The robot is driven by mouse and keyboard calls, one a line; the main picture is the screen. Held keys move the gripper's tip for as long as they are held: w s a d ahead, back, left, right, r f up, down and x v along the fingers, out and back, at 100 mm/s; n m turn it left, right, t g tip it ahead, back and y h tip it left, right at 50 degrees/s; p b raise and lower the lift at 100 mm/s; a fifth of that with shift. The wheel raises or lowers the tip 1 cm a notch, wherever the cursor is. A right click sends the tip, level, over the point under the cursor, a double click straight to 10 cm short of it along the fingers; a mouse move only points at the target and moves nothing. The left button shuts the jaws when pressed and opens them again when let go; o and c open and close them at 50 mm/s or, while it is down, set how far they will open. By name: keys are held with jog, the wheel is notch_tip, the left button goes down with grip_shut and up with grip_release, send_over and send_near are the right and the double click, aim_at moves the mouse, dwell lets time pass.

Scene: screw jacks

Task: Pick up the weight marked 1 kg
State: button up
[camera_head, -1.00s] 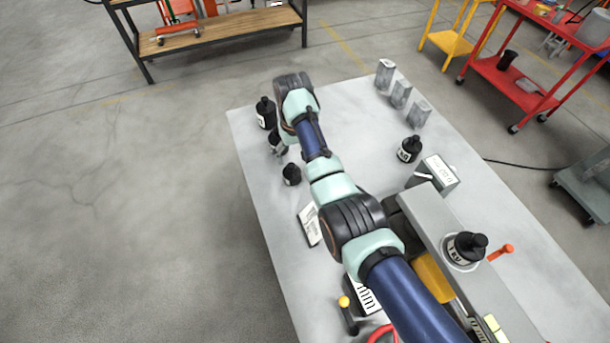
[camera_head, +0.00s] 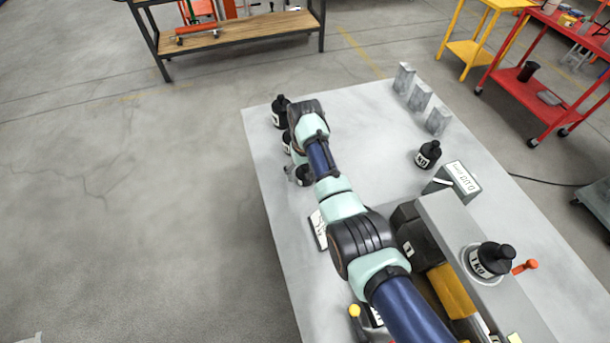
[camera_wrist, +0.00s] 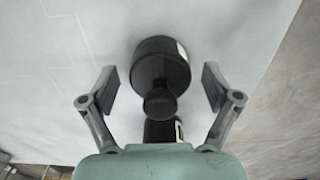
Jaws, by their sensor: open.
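A black weight marked 1 KG (camera_head: 491,261) stands upright on a round plate on the grey beam at the lower right. Another black weight (camera_head: 428,155) on the table has a label ending in KG. Another black object (camera_wrist: 160,131) shows just below, partly hidden by my gripper.
Several grey blocks (camera_head: 420,97) line the far right table edge.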

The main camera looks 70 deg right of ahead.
grip_shut()
jog(key=shift+r, duration=0.1)
dwell(0.3)
notch_tip(320, 180, up, 20)
jog(key=p, duration=0.9)
jog(key=shift+p, duration=0.35)
